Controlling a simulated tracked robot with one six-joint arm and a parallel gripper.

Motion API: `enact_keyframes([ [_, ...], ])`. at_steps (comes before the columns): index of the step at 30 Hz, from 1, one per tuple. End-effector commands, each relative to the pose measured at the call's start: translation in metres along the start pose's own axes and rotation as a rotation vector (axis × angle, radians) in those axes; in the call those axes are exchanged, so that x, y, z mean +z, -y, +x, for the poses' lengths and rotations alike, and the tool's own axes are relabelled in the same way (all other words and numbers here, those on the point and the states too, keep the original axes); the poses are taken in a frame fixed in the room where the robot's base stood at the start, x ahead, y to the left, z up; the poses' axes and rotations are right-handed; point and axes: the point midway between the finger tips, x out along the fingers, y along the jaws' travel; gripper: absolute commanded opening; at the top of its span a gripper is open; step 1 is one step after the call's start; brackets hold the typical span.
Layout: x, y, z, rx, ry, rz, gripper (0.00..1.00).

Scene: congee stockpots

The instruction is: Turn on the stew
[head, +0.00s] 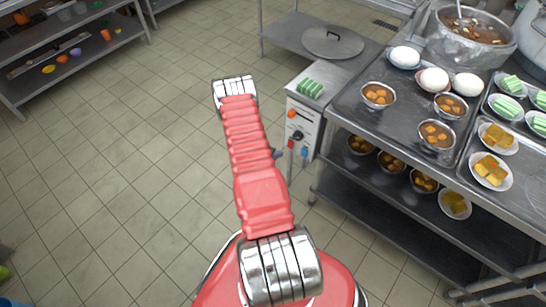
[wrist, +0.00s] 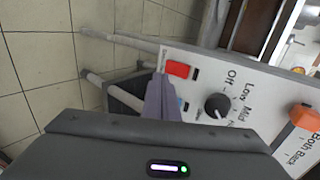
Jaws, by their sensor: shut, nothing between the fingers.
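A white control panel (head: 304,125) fronts the unit at the end of the steel counter. In the wrist view the panel (wrist: 240,85) carries a red switch (wrist: 178,69), a black knob (wrist: 217,105) marked Off, Low and Mid, and an orange knob (wrist: 305,116) marked Both and Back. A blue part (wrist: 181,104) is partly hidden behind my fingers. My gripper (wrist: 160,80) is shut and empty, its tips beside the red switch; contact cannot be told. In the head view my gripper (head: 278,154) is mostly hidden by my arm. A pot of stew (head: 474,27) stands at top right.
The steel counter (head: 362,118) holds bowls, eggs and plates of food. More bowls sit on its lower shelf (head: 370,180). A pot lid (head: 333,42) lies on a table behind. A shelf rack (head: 25,75) stands far left.

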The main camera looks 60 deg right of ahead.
Motion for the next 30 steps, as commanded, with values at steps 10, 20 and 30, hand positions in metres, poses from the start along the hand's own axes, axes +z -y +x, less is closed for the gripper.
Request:
enact_keyframes([
  [10, 0.0, 0.013, 0.047, -0.001, 0.0, 0.002, 0.0],
  [20, 0.0, 0.018, 0.057, 0.0, 0.001, -0.001, 0.0],
  [30, -0.003, 0.019, 0.059, -0.007, -0.004, 0.002, 0.0],
])
